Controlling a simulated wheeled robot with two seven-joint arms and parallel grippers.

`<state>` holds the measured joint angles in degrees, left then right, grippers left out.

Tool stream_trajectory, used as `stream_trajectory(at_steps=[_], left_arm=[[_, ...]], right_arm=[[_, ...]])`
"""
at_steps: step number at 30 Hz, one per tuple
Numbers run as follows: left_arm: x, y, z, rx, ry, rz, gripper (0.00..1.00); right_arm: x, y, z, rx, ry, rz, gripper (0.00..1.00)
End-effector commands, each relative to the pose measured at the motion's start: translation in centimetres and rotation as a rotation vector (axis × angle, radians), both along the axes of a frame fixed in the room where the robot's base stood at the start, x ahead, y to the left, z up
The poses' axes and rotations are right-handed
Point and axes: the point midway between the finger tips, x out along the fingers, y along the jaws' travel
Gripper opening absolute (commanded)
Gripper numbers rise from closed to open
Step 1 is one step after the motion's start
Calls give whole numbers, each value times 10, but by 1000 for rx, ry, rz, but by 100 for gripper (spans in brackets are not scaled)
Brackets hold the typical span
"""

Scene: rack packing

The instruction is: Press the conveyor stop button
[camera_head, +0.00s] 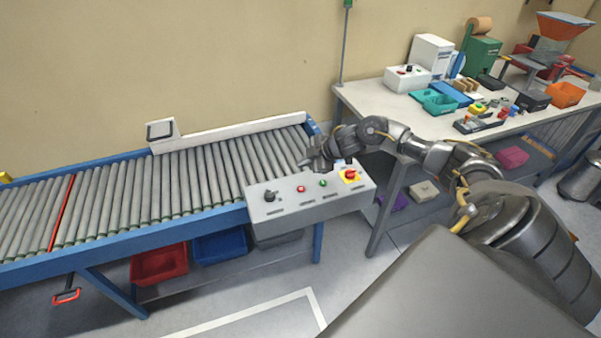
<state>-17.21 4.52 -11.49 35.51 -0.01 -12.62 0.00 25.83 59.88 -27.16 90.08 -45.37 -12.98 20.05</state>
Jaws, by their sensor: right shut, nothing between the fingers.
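The grey control box (308,198) is mounted at the right end of the roller conveyor (150,190). On its top are a black knob (269,196), a small red button (301,189), a green button (323,183) and a larger red mushroom button on a yellow base (350,175). My right gripper (318,163) is shut and empty. It appears just behind the box, over the conveyor's end, near the green and mushroom buttons. I cannot tell whether it touches the box. My left gripper is not in view.
A workbench (362,101) with bins, boxes and tools stands at the back right. A red bin (159,264) and a blue bin (220,246) sit under the conveyor. The visible rollers are empty. A white guide rail runs along the conveyor's back edge.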

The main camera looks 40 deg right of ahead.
Motion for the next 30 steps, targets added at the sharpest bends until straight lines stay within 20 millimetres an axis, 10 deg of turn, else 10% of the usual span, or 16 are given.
stream_trajectory(at_steps=[30], left_arm=[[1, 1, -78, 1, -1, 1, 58]], right_arm=[[0, 0, -87, 0, -1, -1, 0]])
